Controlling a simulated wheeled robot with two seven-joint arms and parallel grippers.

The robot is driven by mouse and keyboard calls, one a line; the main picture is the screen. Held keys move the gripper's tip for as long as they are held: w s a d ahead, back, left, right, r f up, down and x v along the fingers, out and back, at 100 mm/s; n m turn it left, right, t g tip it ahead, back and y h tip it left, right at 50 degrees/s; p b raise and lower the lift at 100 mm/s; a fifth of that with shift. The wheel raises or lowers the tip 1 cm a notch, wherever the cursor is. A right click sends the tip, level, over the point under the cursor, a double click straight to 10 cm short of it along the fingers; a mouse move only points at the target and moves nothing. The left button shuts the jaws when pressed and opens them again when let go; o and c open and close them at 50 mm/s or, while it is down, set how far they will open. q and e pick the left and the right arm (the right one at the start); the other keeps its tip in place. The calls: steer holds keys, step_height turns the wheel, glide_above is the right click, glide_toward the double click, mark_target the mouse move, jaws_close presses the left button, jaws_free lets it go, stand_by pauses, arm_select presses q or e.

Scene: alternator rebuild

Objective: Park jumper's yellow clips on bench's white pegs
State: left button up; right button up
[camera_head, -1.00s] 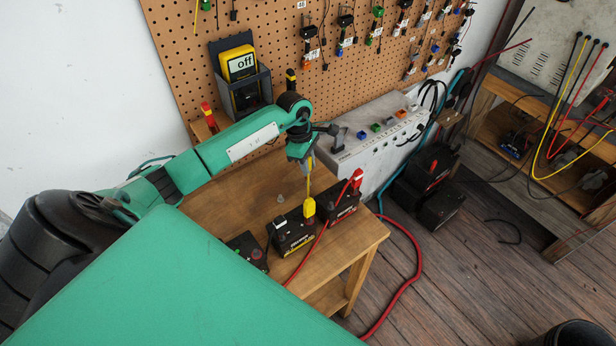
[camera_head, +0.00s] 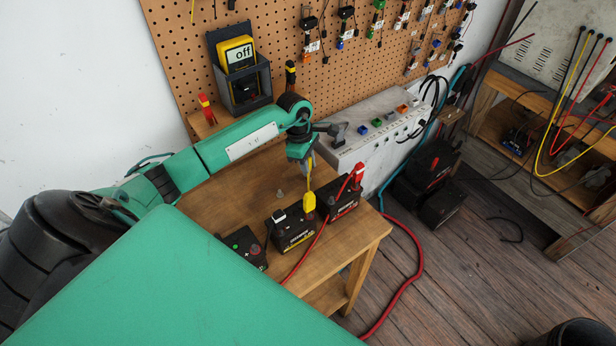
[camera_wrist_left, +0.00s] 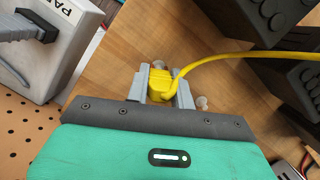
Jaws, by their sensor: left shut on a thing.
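My left gripper (camera_head: 309,170) hangs over the bench (camera_head: 225,200), behind the batteries. In the left wrist view its fingers (camera_wrist_left: 160,88) are shut on a yellow clip (camera_wrist_left: 161,80). The head view mostly hides that clip. The jumper's yellow cable (camera_wrist_left: 240,56) runs right from it. A second yellow clip (camera_head: 309,203) sits at the right end of the middle battery (camera_head: 292,232). One pale peg (camera_head: 279,195) stands on the bench left of the gripper. The wrist view shows a pale peg (camera_wrist_left: 158,64) just beyond the fingertips and another (camera_wrist_left: 202,102) right of them. My right gripper is out of view.
More batteries stand left (camera_head: 243,247) and right (camera_head: 342,200) of the middle one. A red clip (camera_head: 358,173) and red cable (camera_head: 408,270) are at the right battery. A pale panel box (camera_head: 370,145) stands behind the bench, before the pegboard (camera_head: 350,60). Open wood lies around the gripper.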

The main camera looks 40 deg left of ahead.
arm_select(q)
steer(key=o, duration=0.8)
step_height(320, 180, up, 8)
steer(key=p, duration=0.3)
steer(key=shift+r+p, duration=0.2)
steer(key=shift+p, duration=0.15)
